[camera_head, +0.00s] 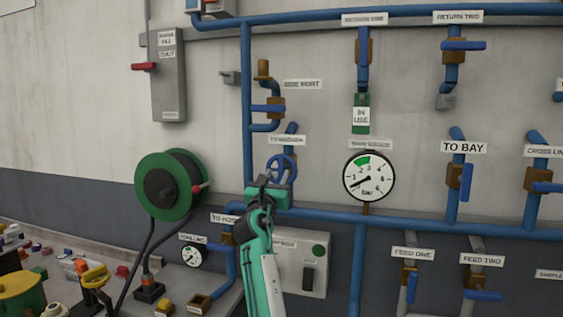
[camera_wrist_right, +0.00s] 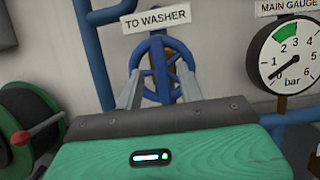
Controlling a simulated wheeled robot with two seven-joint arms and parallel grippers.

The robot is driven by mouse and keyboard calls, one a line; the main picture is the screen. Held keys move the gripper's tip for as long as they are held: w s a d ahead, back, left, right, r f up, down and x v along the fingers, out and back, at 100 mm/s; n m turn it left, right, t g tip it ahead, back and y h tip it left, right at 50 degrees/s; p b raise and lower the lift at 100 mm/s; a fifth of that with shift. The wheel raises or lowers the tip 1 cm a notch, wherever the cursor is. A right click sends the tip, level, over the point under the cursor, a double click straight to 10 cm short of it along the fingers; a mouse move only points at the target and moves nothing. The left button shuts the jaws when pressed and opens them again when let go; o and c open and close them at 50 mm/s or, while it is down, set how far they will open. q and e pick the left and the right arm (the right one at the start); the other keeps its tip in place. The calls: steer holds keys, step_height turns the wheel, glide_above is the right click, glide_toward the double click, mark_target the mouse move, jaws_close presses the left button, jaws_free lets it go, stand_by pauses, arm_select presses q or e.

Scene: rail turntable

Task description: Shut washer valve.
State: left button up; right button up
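The washer valve is a blue round handwheel (camera_head: 281,168) on the wall piping. It also shows in the right wrist view (camera_wrist_right: 160,48), below the "TO WASHER" label (camera_wrist_right: 158,20). My right gripper (camera_head: 270,180) is in front of the wheel in the head view and hides its lower part. In the right wrist view my right gripper (camera_wrist_right: 160,76) has its two fingers apart, with the wheel's middle between them. I cannot tell whether the fingers touch the rim. My left gripper is not in view.
A pressure gauge (camera_head: 369,177) is to the right of the wheel, reading low. A green hose reel (camera_head: 170,186) with a red handle is to the left. Blue pipes and several lever valves line the wall. A cluttered surface lies at the lower left.

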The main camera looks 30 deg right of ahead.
mark_target(281, 168)
steer(key=p+x, duration=0.1)
steer(key=x, duration=0.4)
steer(key=shift+w+d+r, duration=0.1)
steer(key=shift+w+d, duration=0.2)
steer(key=shift+c, duration=0.5)
jaws_close()
